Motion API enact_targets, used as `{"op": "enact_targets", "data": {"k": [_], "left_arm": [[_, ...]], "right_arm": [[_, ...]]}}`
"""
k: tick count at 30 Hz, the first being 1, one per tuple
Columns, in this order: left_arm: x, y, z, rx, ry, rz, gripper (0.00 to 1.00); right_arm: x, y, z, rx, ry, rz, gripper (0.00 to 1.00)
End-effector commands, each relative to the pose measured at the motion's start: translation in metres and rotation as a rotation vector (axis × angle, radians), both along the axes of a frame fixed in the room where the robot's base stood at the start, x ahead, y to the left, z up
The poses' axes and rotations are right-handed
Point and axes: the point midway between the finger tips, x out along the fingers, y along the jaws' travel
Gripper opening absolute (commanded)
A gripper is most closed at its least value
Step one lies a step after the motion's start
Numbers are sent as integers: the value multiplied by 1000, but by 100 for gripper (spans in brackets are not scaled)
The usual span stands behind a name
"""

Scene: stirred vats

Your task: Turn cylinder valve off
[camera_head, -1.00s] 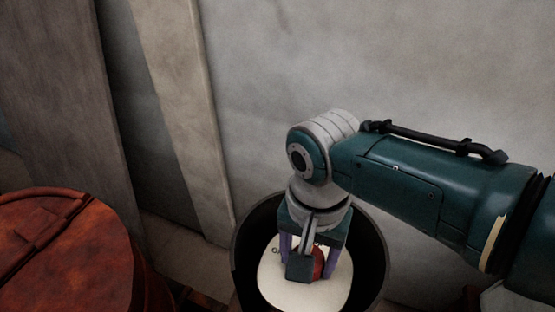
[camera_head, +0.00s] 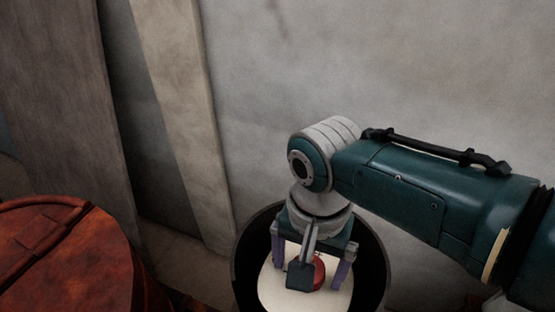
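A white cylinder top (camera_head: 300,299) sits inside a dark round collar (camera_head: 377,262) at the lower middle. A red valve knob (camera_head: 319,272) shows above it, partly hidden by a dark block on my gripper. My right gripper (camera_head: 309,273) points down over the cylinder. Its two purple fingers stand wide apart, one on each side of the knob, with gaps visible between them and the knob. My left gripper is not in view.
A rusty red drum (camera_head: 70,260) stands at the lower left. A pale wall (camera_head: 400,70) rises behind my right arm, with upright boards (camera_head: 180,110) at the left.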

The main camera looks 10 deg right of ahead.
Motion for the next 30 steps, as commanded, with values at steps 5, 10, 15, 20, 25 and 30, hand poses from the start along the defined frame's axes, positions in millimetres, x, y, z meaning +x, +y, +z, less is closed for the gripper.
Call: {"op": "enact_targets", "data": {"k": [5,10,15,20,25,30], "left_arm": [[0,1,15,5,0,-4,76],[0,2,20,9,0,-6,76],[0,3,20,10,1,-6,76],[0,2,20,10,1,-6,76],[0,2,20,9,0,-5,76],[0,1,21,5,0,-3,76]], "right_arm": [[1,0,31,2,-4,-1,97],[1,0,60,0,-5,-1,97],[1,0,83,1,-4,-2,97],[0,-1,93,-1,-1,-2,97],[0,-1,95,-1,-1,-2,97],[0,-1,95,-1,-1,-2,97]]}}
